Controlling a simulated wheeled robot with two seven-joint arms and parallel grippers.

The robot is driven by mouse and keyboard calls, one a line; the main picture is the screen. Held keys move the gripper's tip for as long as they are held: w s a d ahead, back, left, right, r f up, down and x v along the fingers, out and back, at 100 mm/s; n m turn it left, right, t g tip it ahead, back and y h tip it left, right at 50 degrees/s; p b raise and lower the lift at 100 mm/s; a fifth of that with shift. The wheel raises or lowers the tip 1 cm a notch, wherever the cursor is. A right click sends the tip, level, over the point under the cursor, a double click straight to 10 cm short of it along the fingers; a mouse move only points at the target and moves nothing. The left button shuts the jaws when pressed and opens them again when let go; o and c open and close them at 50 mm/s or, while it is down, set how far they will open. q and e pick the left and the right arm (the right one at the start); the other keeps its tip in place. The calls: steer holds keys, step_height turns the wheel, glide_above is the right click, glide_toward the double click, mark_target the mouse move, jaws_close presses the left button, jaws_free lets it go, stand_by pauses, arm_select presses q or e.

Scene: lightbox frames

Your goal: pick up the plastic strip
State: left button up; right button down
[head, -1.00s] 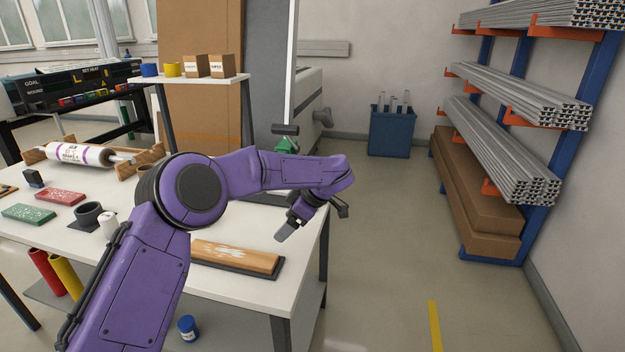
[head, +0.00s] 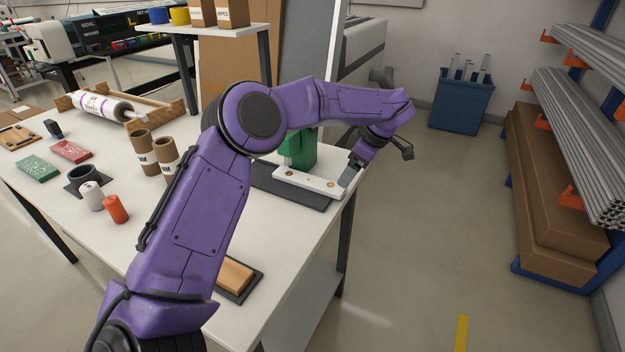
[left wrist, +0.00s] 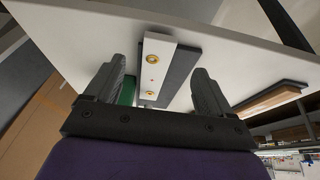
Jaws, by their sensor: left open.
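The white plastic strip (head: 305,183) has brass-coloured rings. It lies on a dark grey mat (head: 262,176) at the table's right edge, in front of a green device (head: 302,148). My left gripper (head: 346,182) is open at the strip's right end in the head view, pointing down. My right gripper is not in view.
A wooden block (head: 237,274) sits on a dark pad, partly behind my arm. A blue bin (head: 461,102) is on the floor. The aisle right is clear.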

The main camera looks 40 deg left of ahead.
mark_target(341, 189)
arm_select(q)
steer(key=x, duration=0.6)
steer(key=shift+w+d+f+p, duration=0.1)
steer(key=shift+w+f+p, duration=0.1)
steer(key=shift+f+p, duration=0.15)
steer(key=shift+s, duration=0.1)
steer(key=c, duration=1.3)
steer(key=shift+a+b+v, duration=0.15)
steer(key=shift+b+v, duration=0.05)
steer(key=shift+v, duration=0.65)
steer(key=shift+a+b+v, duration=0.15)
steer(key=shift+b+v, duration=0.05)
steer(key=shift+v, duration=0.6)
steer(key=w+d, duration=0.4)
steer(key=d, duration=1.3)
steer(key=shift+r+b, duration=0.15)
steer(key=shift+b, duration=0.25)
